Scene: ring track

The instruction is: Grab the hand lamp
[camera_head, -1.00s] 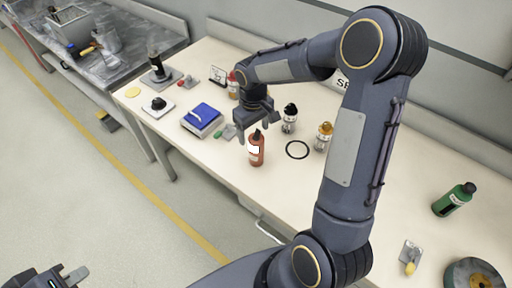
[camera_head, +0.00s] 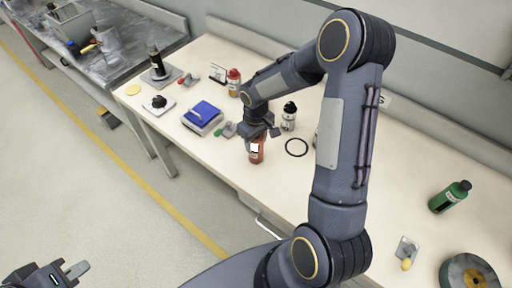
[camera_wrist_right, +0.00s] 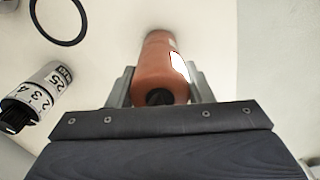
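I cannot make out a thing that is plainly a hand lamp. A red-orange bottle (camera_head: 257,156) with a white label stands on the table under my right gripper (camera_head: 262,138). In the right wrist view the bottle (camera_wrist_right: 158,70) is upright between the two fingers (camera_wrist_right: 160,92), its black cap towards the palm. The fingers look apart, close beside the bottle; its lower part shows past them. My left gripper (camera_head: 72,274) is at the bottom left, over the floor and away from the table, partly cut off; I see no object in it.
A white bottle with a black cap (camera_head: 289,117) and a black ring (camera_head: 297,147) are close right of the red-orange bottle. A blue-topped scale (camera_head: 202,115) is to the left, a green bottle (camera_head: 450,197) far right. The front edge is clear.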

